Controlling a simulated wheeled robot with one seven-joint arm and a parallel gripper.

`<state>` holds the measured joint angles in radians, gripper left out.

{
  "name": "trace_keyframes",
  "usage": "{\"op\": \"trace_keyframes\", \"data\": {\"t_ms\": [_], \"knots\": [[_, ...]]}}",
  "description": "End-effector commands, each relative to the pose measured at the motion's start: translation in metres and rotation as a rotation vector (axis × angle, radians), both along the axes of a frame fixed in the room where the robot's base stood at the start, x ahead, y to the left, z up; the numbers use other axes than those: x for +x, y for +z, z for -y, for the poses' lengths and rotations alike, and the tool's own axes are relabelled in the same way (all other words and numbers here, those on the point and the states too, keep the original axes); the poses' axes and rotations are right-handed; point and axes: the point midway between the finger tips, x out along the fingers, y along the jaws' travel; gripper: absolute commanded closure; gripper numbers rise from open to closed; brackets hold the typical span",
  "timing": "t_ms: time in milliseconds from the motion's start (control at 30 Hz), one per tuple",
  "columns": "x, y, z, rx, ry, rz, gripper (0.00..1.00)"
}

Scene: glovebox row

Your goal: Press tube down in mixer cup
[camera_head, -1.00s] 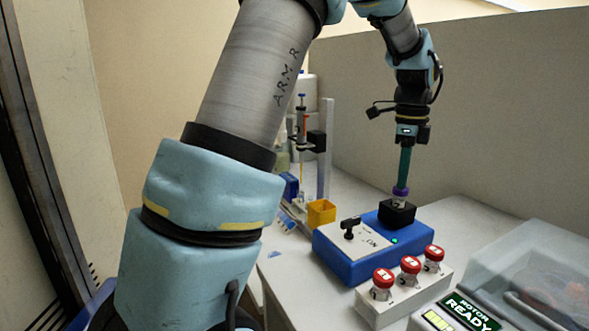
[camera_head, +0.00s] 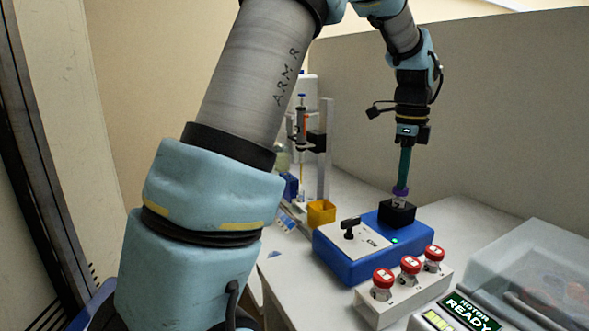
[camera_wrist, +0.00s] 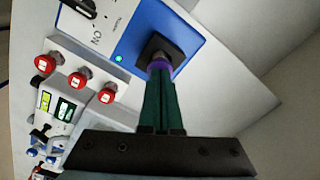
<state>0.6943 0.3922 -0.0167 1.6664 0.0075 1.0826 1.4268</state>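The mixer is a blue box (camera_head: 352,266) with a white top panel, a black knob and a lit green light. Its black cup (camera_head: 397,215) sits at the back right corner and also shows in the wrist view (camera_wrist: 170,48). A tube with a purple cap (camera_head: 400,191) stands upright at the cup, its lower part hidden inside. The cap also shows in the wrist view (camera_wrist: 159,64). My gripper (camera_head: 402,181) points straight down over the cup. Its green fingers (camera_wrist: 160,80) are close together at the purple cap and appear shut on the tube.
A white rack (camera_head: 400,288) with red-capped tubes stands in front of the mixer. A machine with a "ROTOR READY" display (camera_head: 470,312) and clear lid is at the lower right. A yellow box (camera_head: 321,212) and a pipette stand (camera_head: 324,150) are behind left. A grey wall stands behind.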

Motion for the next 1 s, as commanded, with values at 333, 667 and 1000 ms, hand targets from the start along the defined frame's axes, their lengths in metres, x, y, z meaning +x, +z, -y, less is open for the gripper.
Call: {"op": "trace_keyframes", "data": {"t_ms": [333, 667, 1000], "knots": [[-0.001, 0.003, -0.001, 0.003, 0.000, -0.004, 1.00], [0.000, 0.030, 0.000, 0.001, 0.000, -0.002, 1.00], [0.000, 0.057, 0.000, 0.001, 0.000, -0.001, 1.00]]}}
